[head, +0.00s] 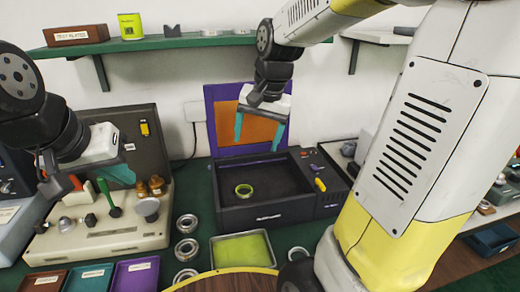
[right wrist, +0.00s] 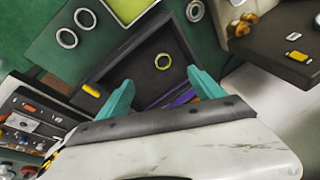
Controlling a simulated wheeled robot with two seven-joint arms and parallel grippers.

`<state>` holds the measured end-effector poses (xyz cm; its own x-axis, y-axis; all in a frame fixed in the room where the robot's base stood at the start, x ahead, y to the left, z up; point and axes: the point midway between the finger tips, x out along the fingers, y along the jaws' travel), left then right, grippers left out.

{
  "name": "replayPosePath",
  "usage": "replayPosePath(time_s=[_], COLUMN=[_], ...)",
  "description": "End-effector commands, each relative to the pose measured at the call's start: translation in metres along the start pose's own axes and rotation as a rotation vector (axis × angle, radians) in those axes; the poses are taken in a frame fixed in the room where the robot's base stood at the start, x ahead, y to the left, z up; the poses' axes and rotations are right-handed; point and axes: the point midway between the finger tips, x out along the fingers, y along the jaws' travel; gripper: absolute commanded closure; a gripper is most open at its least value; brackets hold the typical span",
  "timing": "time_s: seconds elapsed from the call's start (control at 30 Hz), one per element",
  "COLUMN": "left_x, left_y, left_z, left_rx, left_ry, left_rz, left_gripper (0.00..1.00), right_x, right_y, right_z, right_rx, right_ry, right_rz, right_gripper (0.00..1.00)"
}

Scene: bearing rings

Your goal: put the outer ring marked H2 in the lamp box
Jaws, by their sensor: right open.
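The dark open box (head: 268,213) with a raised purple and orange lid (head: 245,127) looks like the lamp box. One yellow-green tinted ring (head: 244,196) lies flat on its floor, left of the middle; it also shows in the right wrist view (right wrist: 157,66). No H2 mark is readable on any ring. My right gripper (head: 258,138) is open and empty above the back of the box, its teal fingers (right wrist: 163,92) pointing down, apart from the ring. My left gripper (head: 110,178) is over the beige case at the left; its jaw opening is unclear.
The beige case (head: 100,243) holds knobs and tools. Small labelled trays (head: 90,280) lie in front. A shelf (head: 160,42) runs above.

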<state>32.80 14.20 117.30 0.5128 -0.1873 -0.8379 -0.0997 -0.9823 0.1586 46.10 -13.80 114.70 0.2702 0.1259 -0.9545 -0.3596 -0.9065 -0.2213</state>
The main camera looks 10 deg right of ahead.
Motion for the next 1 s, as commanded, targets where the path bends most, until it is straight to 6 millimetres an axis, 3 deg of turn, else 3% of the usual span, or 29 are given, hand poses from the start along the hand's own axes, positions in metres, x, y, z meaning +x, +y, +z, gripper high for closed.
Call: replayPosePath(time_s=[0.03,0.2,0.4,0.57,1.0], left_x=[0.000,0.000,0.000,0.000,0.000], left_y=[0.000,0.000,0.000,0.000,0.000], left_z=[0.000,0.000,0.000,0.000,0.000], left_rx=[0.000,0.000,0.000,0.000,0.000], left_ry=[0.000,0.000,0.000,0.000,0.000], left_rz=[0.000,0.000,0.000,0.000,0.000], left_gripper=[1.00,1.00,1.00,1.00,1.00], right_x=[-0.017,-0.049,-0.060,-0.061,-0.061], right_y=[0.007,0.027,0.042,0.045,0.045], right_z=[0.015,0.064,0.102,0.112,0.112], right_rx=[-0.053,-0.254,-0.414,-0.460,-0.462], right_ry=[0.034,0.139,0.229,0.253,0.254], right_rz=[-0.026,-0.087,-0.114,-0.117,-0.117], right_gripper=[0.23,0.23,0.23,0.23,0.23])
